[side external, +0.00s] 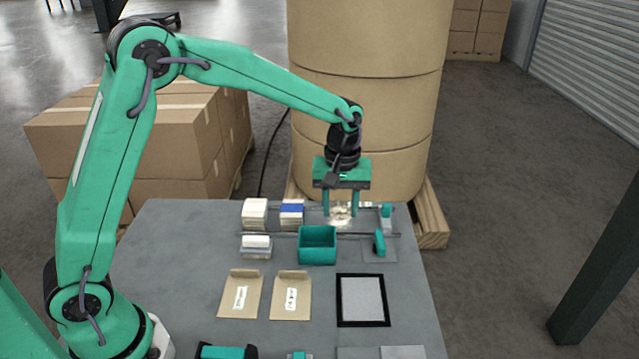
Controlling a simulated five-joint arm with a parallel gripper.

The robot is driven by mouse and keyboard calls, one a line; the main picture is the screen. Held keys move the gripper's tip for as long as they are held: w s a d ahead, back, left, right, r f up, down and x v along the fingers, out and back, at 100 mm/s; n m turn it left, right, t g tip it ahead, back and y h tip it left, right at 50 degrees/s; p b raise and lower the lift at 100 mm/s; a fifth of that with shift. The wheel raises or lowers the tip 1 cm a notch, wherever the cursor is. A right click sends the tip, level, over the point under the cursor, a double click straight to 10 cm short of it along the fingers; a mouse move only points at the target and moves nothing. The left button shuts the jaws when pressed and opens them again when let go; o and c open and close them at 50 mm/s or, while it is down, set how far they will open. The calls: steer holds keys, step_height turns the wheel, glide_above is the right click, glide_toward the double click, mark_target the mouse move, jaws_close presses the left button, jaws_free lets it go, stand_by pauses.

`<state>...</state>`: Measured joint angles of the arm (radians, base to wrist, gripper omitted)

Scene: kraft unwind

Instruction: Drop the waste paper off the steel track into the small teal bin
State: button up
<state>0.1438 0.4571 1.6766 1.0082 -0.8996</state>
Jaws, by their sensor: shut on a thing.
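My gripper (340,208) points straight down at the back of the table. It is shut on a crumpled, pale waste paper (341,215) between its two teal fingers. The paper is at the steel track (282,235); I cannot tell whether it touches the track or is just above it. The small teal bin (317,257) stands in front of the track, a little left of and nearer than my gripper. Its open top faces up, and its inside looks empty from here.
Card stacks (255,213), one with a blue top (292,213), stand left of the paper. A white block (256,246) sits left of the bin. A teal part (379,242) stands right. Envelopes (240,294) and a black-framed pad (362,300) lie in front. Big kraft rolls (365,110) rise behind.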

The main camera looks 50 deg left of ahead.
steer(key=s+a+r, duration=0.1)
steer(key=r, duration=0.1)
steer(key=s+a+r, duration=0.1)
steer(key=s, duration=0.1)
steer(key=shift+a+r, duration=0.1)
steer(key=shift+r, duration=0.25)
steer(key=shift+f, duration=0.1)
steer(key=shift+f, duration=2.9)
steer(key=o, duration=1)
steer(key=shift+r, duration=0.1)
